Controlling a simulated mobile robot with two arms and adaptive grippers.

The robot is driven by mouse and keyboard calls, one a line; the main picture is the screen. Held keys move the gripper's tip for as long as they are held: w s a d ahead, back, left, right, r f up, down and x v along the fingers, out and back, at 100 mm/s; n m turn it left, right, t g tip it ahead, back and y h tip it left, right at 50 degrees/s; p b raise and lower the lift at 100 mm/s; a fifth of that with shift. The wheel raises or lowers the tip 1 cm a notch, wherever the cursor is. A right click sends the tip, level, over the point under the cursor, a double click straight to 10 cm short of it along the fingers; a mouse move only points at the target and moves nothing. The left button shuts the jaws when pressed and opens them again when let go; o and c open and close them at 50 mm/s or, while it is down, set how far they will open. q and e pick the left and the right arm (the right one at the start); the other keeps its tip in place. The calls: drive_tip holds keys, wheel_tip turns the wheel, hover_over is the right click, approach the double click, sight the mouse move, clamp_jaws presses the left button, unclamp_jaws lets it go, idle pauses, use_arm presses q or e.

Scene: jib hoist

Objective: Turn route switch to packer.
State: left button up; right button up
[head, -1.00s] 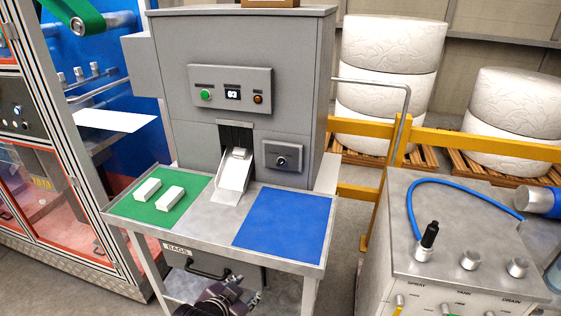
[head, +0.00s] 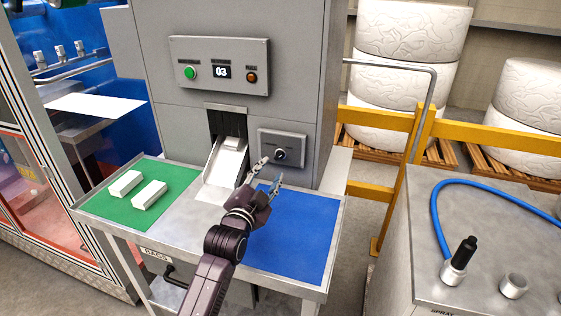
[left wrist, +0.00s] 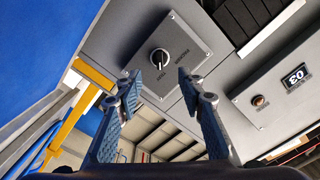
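The route switch is a dark round knob (head: 279,154) with a pale pointer mark, on a small grey box on the front of the grey cabinet. In the left wrist view the knob (left wrist: 160,58) shows clearly, with small labels around it that are too small to read surely. My left gripper (head: 271,171) is open and empty in front of the box, just below the knob and apart from it. In the left wrist view its two fingers (left wrist: 158,88) are spread, with the knob beyond the gap between them. My right gripper is not in view.
Below the box is a table with a blue mat (head: 300,240) and a green mat (head: 115,203) holding two white blocks. A chute (head: 225,165) is left of the switch box. A panel (head: 219,66) with a green button and display "03" is above. A yellow rail (head: 480,140) stands right.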

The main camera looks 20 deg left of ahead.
sight(279, 157)
use_arm(q)
drive_tip(key=w, duration=0.3)
drive_tip(key=shift+r, duration=0.1)
drive_tip(key=w, duration=0.3)
drive_tip(key=shift+w+d+p, duration=0.1)
drive_tip(key=shift+p, duration=0.3)
drive_tip(key=shift+w, duration=0.65)
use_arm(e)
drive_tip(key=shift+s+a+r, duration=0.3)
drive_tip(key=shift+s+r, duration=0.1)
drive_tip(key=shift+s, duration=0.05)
use_arm(q)
drive_tip(key=c, duration=0.9)
clamp_jaws()
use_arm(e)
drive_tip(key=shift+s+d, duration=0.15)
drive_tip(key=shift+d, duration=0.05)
